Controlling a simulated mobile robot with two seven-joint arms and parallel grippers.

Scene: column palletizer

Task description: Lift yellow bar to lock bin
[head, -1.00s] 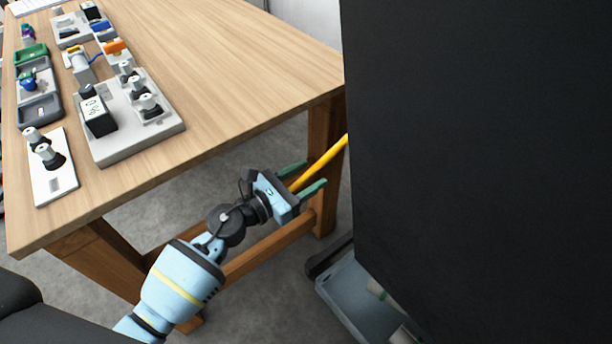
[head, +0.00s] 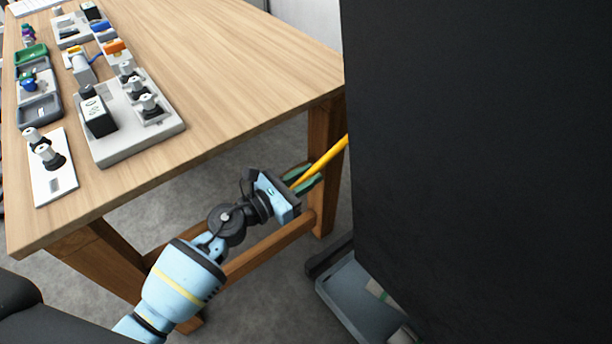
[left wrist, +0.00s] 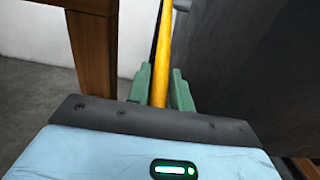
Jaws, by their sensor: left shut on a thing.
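The yellow bar (head: 325,158) slants out from behind the left edge of a tall black panel in the head view. My left gripper (head: 306,180) has its green fingers closed around the bar's lower end, beside the table leg. In the left wrist view the yellow bar (left wrist: 163,60) runs up and away between the two green fingers of my left gripper (left wrist: 160,92). The bin (head: 352,285) appears to be the grey-blue tray low on the floor, partly hidden behind the black panel. My right gripper is not in view.
The tall black panel (head: 480,170) fills the right of the head view, close to my left gripper. A wooden table (head: 235,70) with several devices stands at left; its leg (head: 325,165) is right behind the gripper. Grey floor shows beneath.

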